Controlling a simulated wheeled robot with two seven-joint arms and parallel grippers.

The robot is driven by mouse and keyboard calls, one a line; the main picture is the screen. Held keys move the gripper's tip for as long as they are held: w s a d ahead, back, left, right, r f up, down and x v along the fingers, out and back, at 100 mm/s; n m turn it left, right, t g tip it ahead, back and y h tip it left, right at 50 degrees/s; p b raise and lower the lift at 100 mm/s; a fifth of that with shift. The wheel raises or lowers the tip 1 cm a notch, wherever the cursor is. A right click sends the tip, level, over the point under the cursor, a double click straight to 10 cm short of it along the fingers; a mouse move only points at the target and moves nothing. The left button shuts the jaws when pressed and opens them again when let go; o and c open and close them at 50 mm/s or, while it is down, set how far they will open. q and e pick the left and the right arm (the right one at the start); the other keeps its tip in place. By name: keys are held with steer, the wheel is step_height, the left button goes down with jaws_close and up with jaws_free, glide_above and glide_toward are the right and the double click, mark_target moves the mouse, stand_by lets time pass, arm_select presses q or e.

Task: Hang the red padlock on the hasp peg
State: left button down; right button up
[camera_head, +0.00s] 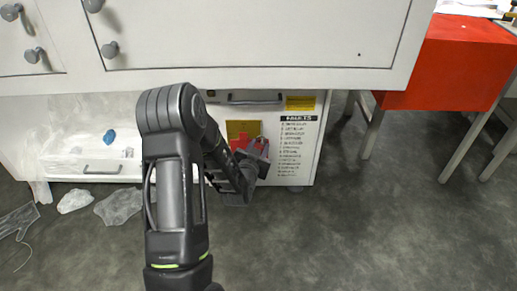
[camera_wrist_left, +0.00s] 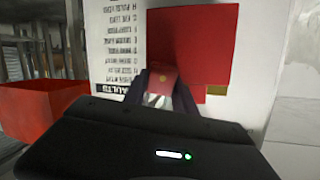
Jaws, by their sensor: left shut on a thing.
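The red padlock (camera_wrist_left: 163,78) shows in the left wrist view between the fingertips of my left gripper (camera_wrist_left: 168,85). Its pale shackle (camera_wrist_left: 155,101) is on the lower side of that picture, which is upside down. My left gripper is shut on the padlock. In the head view my left gripper (camera_head: 258,151) is in front of the white cabinet, by a yellow plate (camera_head: 233,128) with red on it. A red panel (camera_wrist_left: 207,42) is behind the padlock in the wrist view. I cannot make out the hasp peg. My right gripper is not in view.
A fault list (camera_head: 298,145) is on the cabinet front, right of the gripper. A drawer handle (camera_head: 255,98) is above it, under the overhanging white cabinet (camera_head: 250,35). A red bin (camera_head: 450,65) stands at right. Clear plastic (camera_head: 120,207) lies on the floor at left.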

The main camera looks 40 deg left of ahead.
arm_select(q)
steer(key=shift+w+a, duration=0.15)
steer(key=shift+a, duration=0.1)
